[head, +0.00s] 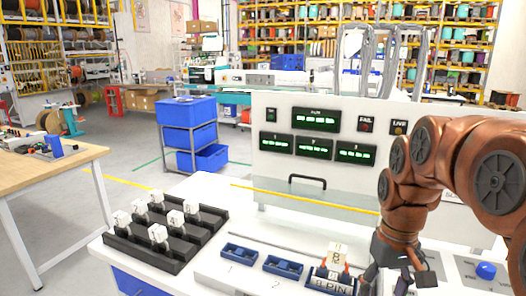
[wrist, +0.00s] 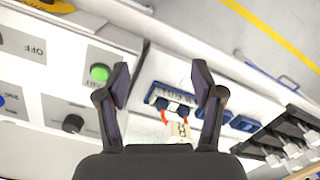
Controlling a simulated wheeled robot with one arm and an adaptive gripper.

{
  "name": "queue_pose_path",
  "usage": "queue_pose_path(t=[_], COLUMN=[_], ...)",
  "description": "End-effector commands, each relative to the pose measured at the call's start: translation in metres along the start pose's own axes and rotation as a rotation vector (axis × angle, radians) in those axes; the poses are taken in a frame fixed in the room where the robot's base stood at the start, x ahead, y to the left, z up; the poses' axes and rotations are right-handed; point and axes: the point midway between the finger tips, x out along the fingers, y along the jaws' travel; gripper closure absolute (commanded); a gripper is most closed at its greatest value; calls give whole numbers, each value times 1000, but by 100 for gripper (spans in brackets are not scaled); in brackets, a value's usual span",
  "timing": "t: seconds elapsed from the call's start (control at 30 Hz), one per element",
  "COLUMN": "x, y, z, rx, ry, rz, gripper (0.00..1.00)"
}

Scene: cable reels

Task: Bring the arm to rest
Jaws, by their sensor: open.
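My copper-coloured arm (head: 420,165) reaches in from the right in the head view and bends down over the white bench. My gripper (wrist: 162,80) is open, with nothing between its fingers in the wrist view. A white block marked 8 (head: 338,255), with red-orange prongs, stands at a blue socket (head: 330,283) on the bench, left of my gripper. In the wrist view the white block (wrist: 180,131) and the blue socket (wrist: 158,93) show beyond the fingers, apart from them.
Two more blue sockets (head: 239,252) sit to the left. A black rack (head: 165,252) holds several white blocks. A test panel (head: 313,130) with green displays stands behind. A green button (wrist: 100,73) and a black knob (wrist: 73,123) lie near the gripper.

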Motion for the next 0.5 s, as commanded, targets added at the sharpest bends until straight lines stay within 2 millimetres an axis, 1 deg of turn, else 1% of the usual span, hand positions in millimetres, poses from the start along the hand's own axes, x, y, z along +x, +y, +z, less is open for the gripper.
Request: queue_pose_path(t=[0.03,0.17,0.2,0.4,0.5], x=[4,18,23,51,65], y=[-9,-25,-30,-47,-53], z=[16,49,60,115,141], rx=[-2,6,9,32,48], ry=[-8,-18,-23,-45,-57], rz=[3,9,12,24,29], gripper=[33,33,33,33,33])
